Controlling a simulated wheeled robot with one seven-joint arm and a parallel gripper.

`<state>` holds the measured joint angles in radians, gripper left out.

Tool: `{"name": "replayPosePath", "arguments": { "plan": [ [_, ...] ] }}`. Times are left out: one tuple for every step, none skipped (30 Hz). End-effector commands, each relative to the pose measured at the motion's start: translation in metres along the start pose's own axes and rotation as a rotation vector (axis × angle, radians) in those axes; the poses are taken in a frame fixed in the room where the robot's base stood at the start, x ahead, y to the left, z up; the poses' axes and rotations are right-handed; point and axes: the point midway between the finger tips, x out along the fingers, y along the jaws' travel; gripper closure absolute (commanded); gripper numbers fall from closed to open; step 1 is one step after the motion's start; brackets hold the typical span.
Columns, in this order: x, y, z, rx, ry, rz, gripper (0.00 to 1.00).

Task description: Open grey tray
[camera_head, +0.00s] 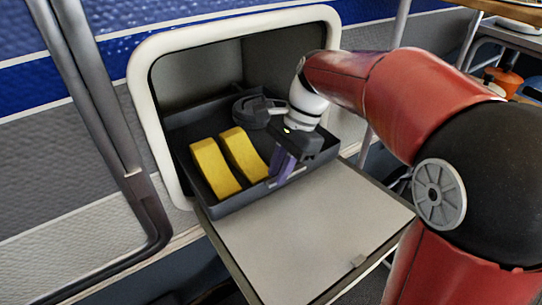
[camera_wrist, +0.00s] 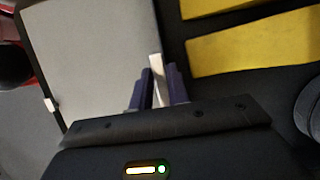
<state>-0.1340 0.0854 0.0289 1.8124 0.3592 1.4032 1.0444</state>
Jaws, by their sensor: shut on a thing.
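The grey tray (camera_head: 234,204) is a dark grey drawer-like box in a white-framed opening in the wall. Its front end sticks out over the lowered hatch door. Two yellow blocks (camera_head: 215,168) and a dark round object (camera_head: 252,110) lie in it. My gripper (camera_head: 283,168) is at the tray's front wall, with purple fingers shut on a light handle or edge there. In the wrist view my gripper (camera_wrist: 159,85) has a thin pale strip between its fingers, and the yellow blocks (camera_wrist: 250,45) show at the upper right. The tray's rear is partly hidden in the opening.
The hatch door (camera_head: 310,230) lies folded down below the opening, pale and flat, with a small latch at its edge. A dark metal frame (camera_head: 110,150) stands at the left. A table with an orange pot (camera_head: 503,82) is at the far right.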

Motion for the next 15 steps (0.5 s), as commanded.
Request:
{"name": "replayPosePath", "arguments": {
  "plan": [
    [-0.004,0.018,-0.007,0.013,0.015,-0.007,1.0],
    [-0.004,0.026,-0.007,0.012,0.015,-0.007,1.0],
    [-0.004,0.038,-0.006,0.013,0.015,-0.007,1.0],
    [-0.004,0.046,-0.006,0.012,0.015,-0.007,1.0],
    [-0.004,0.054,-0.006,0.013,0.015,-0.007,1.0],
    [-0.004,0.063,-0.006,0.013,0.015,-0.007,1.0],
    [-0.004,0.069,-0.006,0.011,0.015,-0.007,1.0],
    [-0.004,0.074,-0.006,0.011,0.015,-0.006,1.0],
    [-0.004,0.08,-0.006,0.011,0.015,-0.006,1.0],
    [-0.003,0.084,-0.006,0.01,0.015,-0.006,1.0],
    [-0.003,0.086,-0.006,0.01,0.015,-0.006,1.0],
    [-0.003,0.089,-0.006,0.009,0.015,-0.007,1.0],
    [-0.003,0.09,-0.006,0.01,0.015,-0.007,1.0],
    [-0.002,0.091,-0.006,0.01,0.015,-0.007,1.0],
    [-0.002,0.091,-0.007,0.01,0.014,-0.006,1.0]
  ]
}}
